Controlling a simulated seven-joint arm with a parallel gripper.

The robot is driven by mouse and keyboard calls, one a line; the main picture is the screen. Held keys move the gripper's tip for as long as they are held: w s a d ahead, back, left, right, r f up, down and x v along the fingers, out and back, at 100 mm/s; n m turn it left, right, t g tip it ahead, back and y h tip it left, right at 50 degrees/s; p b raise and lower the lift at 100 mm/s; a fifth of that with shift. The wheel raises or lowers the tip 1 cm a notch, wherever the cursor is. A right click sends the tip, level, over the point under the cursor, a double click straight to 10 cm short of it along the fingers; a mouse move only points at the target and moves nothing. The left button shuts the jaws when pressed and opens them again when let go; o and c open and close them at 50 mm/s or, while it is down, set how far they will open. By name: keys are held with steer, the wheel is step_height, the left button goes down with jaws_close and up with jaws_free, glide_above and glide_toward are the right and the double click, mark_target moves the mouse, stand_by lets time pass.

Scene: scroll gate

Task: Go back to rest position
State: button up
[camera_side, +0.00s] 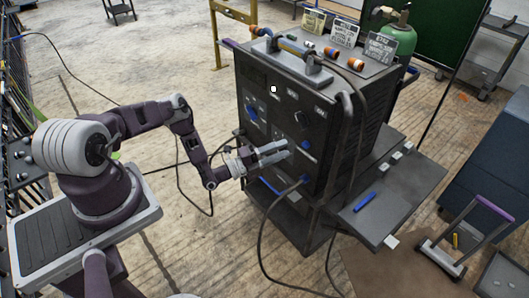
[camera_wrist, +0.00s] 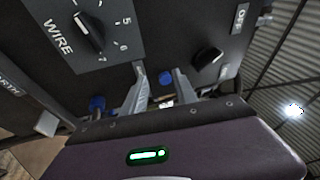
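My gripper (camera_side: 286,151) is held out level at the front panel of a dark welder-like machine (camera_side: 275,88) in the side view. The wrist view shows its two grey fingers (camera_wrist: 160,78) spread apart with nothing held between them. A blue knob or plug (camera_wrist: 166,77) on the panel shows beyond the gap, apart from the fingers as far as I can tell. A black dial marked WIRE (camera_wrist: 90,34) is at upper left, and a black switch (camera_wrist: 208,57) is at right. The exact distance from fingertips to panel is unclear.
A side shelf (camera_side: 395,195) with a blue marker (camera_side: 364,202) juts out at the machine's right. A cable (camera_side: 262,235) hangs from the panel below my gripper. Open floor (camera_side: 190,240) lies between my base and the machine. A green gas cylinder (camera_side: 398,40) stands behind.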

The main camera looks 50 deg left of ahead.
steer(key=s+d+r+m+g+h, duration=0.1)
steer(key=d+r+m+g+h, duration=0.55)
steer(key=r+m, duration=0.4)
steer(key=s+d+r+m+g+h, duration=0.1)
steer(key=d+r+m+g+h, duration=0.6)
steer(key=r+m, duration=0.35)
steer(key=s+d+r+m+g+y, duration=0.75)
steer(key=s+r+m, duration=0.25)
steer(key=s+m, duration=0.3)
steer(key=s+a+r+m+t+y, duration=0.3)
steer(key=s+a+r+m+y, duration=0.1)
steer(key=s+m, duration=0.4)
steer(key=s+a+r+m+t+y, duration=0.3)
steer(key=s+a+m+y, duration=0.4)
steer(key=s, duration=0.3)
steer(key=shift+s+r+m+t+y, duration=0.15)
steer(key=shift+r+m+t+y, duration=0.25)
steer(key=shift+m+t+y, duration=0.35)
